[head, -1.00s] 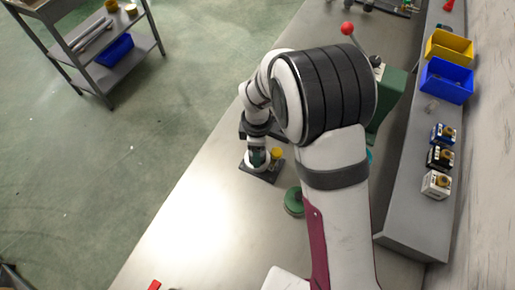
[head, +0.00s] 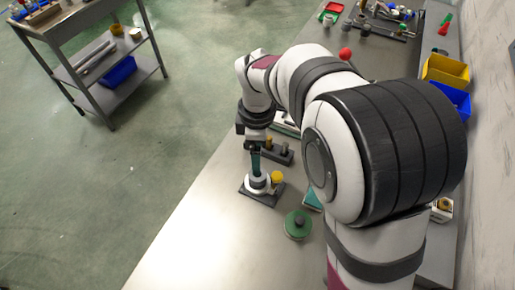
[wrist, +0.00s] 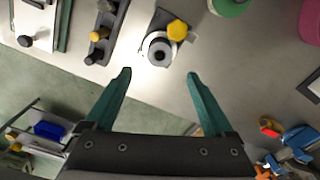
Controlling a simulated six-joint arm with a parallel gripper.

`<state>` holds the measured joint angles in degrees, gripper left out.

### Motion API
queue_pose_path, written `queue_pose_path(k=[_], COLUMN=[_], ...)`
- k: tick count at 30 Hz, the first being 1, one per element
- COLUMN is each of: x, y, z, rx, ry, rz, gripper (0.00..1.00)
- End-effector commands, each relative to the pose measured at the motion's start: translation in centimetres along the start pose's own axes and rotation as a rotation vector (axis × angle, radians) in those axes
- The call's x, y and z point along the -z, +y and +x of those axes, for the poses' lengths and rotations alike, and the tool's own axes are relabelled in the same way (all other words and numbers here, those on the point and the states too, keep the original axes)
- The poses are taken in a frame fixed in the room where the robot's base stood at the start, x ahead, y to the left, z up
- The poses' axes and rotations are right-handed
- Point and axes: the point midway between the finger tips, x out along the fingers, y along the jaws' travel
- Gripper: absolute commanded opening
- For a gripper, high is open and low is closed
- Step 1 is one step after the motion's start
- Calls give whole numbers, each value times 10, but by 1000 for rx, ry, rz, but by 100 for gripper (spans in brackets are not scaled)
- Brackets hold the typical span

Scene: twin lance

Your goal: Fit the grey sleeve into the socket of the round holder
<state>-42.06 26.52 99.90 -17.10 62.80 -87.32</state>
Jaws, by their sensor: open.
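The round holder (head: 249,189) is a white ring on a dark base plate with a yellow knob (head: 277,176) beside it. In the wrist view the white ring (wrist: 148,48) lies just beyond my fingertips. The grey sleeve (wrist: 160,53), with a dark hole in its middle, stands inside the white ring; it also shows in the head view (head: 258,182). How deep it sits I cannot tell. My gripper (wrist: 158,75) has its teal fingers spread wide with nothing between them. In the head view my gripper (head: 255,162) is above the holder, apart from it.
A dark block with several pegs (wrist: 98,45) stands beside the holder. A green round piece (head: 298,224) lies at the front right. Yellow (head: 446,70) and blue bins stand on the right ledge. The bench front is clear.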

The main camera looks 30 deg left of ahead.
Motion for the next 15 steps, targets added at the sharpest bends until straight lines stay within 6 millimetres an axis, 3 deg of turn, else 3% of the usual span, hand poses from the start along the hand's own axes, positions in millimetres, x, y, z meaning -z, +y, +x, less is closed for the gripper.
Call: queue_pose_path(k=[6,8,11,12,15], x=[-2,-16,-74,-100,-143], y=[-1,-7,-43,-70,-143], z=[-12,-20,-53,-65,-82], rx=[0,1,13,25,66], ry=[0,6,31,43,77], rz=[12,110,568,824,1470], gripper=[88,88,88,88,88])
